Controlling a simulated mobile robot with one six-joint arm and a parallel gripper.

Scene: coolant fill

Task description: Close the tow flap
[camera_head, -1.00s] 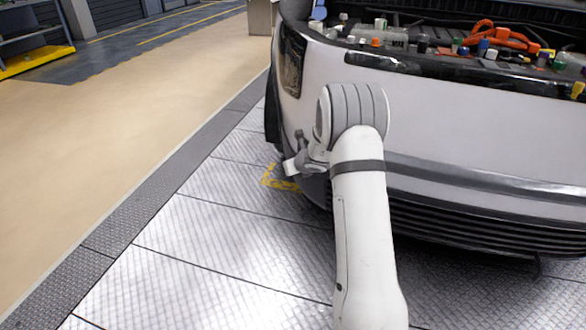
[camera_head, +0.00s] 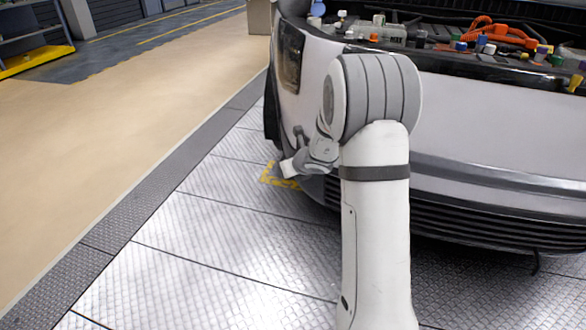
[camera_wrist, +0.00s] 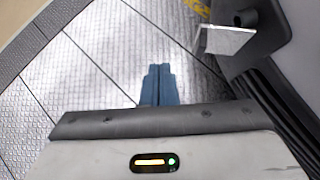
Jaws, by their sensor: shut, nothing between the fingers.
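The tow flap (camera_wrist: 228,40) is a light grey panel in the upper right of the wrist view. It stands open, sticking out from the car's bumper, beside a dark round opening (camera_wrist: 243,18). My gripper (camera_wrist: 157,70) shows as two blue fingers pressed together, empty, over the metal floor. The fingertips are to the left of the flap and below it in the picture, with a visible gap between them. In the head view, my arm reaches to the bumper's left corner; I cannot make out the fingers or the flap clearly there.
The grey car (camera_head: 480,125) fills the right side, its hood open over engine parts. Its dark lower grille (camera_head: 470,225) runs beside my arm. A yellow floor marking (camera_head: 268,176) lies under the corner. The metal-plate floor (camera_head: 200,240) to the left is clear.

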